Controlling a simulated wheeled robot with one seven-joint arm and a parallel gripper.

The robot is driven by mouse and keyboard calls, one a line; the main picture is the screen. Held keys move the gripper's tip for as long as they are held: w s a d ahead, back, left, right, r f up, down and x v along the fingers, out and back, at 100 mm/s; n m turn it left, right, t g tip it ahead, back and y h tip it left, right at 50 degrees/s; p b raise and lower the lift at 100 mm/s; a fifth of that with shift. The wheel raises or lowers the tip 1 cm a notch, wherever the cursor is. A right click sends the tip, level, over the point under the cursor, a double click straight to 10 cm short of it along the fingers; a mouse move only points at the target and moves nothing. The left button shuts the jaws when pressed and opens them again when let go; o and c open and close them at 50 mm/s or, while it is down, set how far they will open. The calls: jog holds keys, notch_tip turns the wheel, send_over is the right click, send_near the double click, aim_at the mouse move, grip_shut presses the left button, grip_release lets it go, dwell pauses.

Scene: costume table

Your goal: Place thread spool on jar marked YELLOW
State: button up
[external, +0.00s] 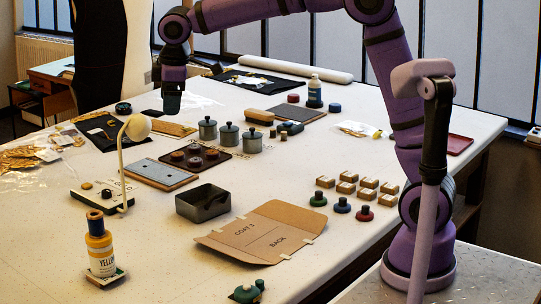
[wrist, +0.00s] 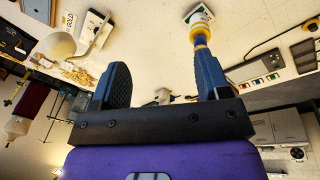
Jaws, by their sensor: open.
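The jar marked YELLOW (external: 100,257) stands upright on a small pale tile at the front left of the table, its label partly readable. A dark blue cylinder with a brown top (external: 95,221), which looks like the thread spool, sits upright on the jar. My gripper (external: 172,103) is open and points down over the back left of the table, well apart from the jar. In the wrist view, the fingers (wrist: 163,85) are spread with nothing held between them. The jar (wrist: 199,17) shows beyond the right finger, which hides part of it and its top.
A white lamp (external: 137,128) on a base stands behind the jar. A dark open box (external: 203,203), cardboard folder (external: 264,232) and brown tray (external: 196,163) lie toward the middle. Several grey canisters (external: 228,136) stand right of my gripper. Table around the jar is mostly clear.

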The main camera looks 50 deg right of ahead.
jog(key=s+d+r+m, duration=0.2)
jog(key=s+d+r, duration=0.2)
jog(key=s+d, duration=0.4)
jog(key=s+d+f+m+t, duration=0.1)
jog(key=s+d+f+m, duration=0.2)
jog(key=s+d, duration=0.6)
jog(key=s+d+f+m+t, duration=0.2)
jog(key=s+d+f+m, duration=0.2)
jog(key=s+d, duration=0.5)
jog(key=s+m, duration=0.1)
jog(key=s, duration=0.6)
